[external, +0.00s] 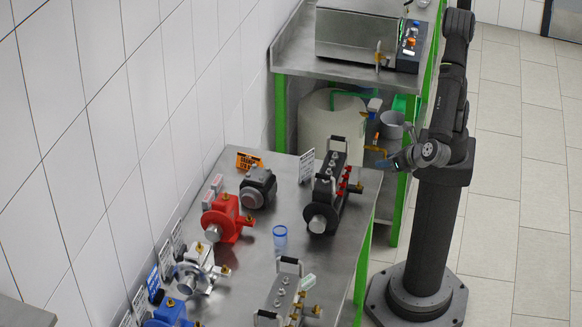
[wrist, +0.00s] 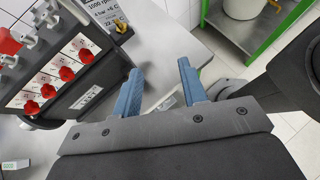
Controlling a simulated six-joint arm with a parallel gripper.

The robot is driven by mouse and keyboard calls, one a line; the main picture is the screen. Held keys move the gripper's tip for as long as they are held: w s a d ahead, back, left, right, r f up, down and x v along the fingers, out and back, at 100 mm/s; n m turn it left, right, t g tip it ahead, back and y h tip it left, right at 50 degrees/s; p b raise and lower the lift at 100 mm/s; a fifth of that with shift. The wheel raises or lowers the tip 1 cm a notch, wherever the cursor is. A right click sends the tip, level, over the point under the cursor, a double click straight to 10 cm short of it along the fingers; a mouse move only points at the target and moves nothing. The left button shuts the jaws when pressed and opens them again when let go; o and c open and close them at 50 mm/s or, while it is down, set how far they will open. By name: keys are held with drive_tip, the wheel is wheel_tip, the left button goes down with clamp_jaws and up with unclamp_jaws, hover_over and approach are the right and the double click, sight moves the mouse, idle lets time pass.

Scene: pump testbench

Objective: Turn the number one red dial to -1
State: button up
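Several red dials sit in a row on a dark control block (external: 325,190) in the external view, along its right side. In the wrist view the row runs diagonally at the left, from a lower dial (wrist: 31,107) up to an upper dial (wrist: 86,55). White scale markings lie beside them, too small to read, so I cannot tell which dial is number one. My gripper (wrist: 160,68) shows two blue fingers spread apart with nothing between them. It is to the right of the block and touches no dial. In the external view my gripper (external: 386,163) is beyond the bench's right edge.
The steel bench (external: 255,255) also carries a red pump (external: 226,220), a grey pump (external: 258,187) and a blue-rimmed cup (external: 280,236). A brass valve (wrist: 123,30) is near the block. A second bench with a control box (external: 410,40) stands behind.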

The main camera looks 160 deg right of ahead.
drive_tip(key=s+a+f+m+t+y, duration=0.1)
drive_tip(key=s+m+y, duration=0.3)
drive_tip(key=s, duration=0.6)
drive_tip(key=shift+s+a+t+y, duration=0.3)
drive_tip(key=shift+s+a+y, duration=0.1)
drive_tip(key=shift+y, duration=0.5)
drive_tip(key=shift+w, duration=0.15)
drive_tip(key=w+d+r+n+g+h, duration=0.1)
drive_tip(key=w+n+h, duration=0.4)
drive_tip(key=w, duration=0.9)
drive_tip(key=shift+h, duration=1.3)
